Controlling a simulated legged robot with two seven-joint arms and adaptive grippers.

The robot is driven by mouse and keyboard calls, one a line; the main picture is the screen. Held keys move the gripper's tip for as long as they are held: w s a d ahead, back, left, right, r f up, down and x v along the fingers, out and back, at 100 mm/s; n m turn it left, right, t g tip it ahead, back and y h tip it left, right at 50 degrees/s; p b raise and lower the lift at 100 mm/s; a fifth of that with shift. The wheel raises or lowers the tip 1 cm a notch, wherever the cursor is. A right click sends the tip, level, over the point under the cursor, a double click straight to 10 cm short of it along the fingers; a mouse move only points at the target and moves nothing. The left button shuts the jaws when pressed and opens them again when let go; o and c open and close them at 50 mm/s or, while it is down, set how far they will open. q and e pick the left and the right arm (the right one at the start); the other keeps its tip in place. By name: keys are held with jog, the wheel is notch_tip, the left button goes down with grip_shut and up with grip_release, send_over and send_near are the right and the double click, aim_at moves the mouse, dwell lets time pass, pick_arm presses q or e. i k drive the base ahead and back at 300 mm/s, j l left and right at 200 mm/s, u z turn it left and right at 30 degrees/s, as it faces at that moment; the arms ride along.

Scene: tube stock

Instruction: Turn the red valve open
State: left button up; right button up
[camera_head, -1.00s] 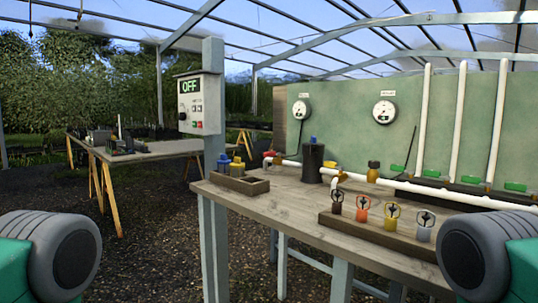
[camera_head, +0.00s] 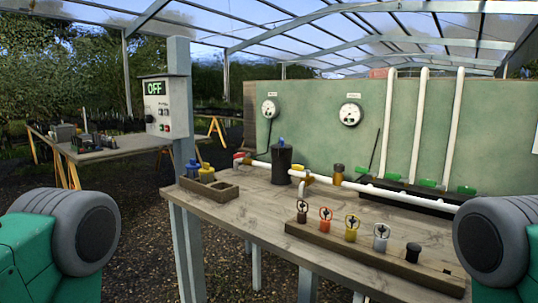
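A small red valve handle (camera_head: 239,156) shows at the left end of the white pipe (camera_head: 330,181), at the back left of the wooden workbench (camera_head: 262,210). It is small, and I cannot tell its exact handle angle. A black cylinder with a blue top (camera_head: 282,163) stands just right of it. An orange-red wheel-topped piece (camera_head: 325,219) stands in a wooden rack at the bench front, among similar pieces of other colours. Parts of my two arms show at the lower left and lower right edges. Neither gripper's fingers are in view, and nothing of mine touches the valve.
A control box (camera_head: 165,105) reading OFF is on a grey post at the bench's left corner. A wooden tray (camera_head: 212,190) holds blue and yellow pieces. Green-handled valves (camera_head: 390,180) sit below upright pipes. Gauges (camera_head: 350,114) hang on the green panel. Gravel floor is open at left.

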aim_at(239, 156)
jog(key=i+j+z, duration=0.15)
jog(key=j+z, duration=0.65)
jog(key=z, duration=0.15)
jog(key=j+z, duration=0.45)
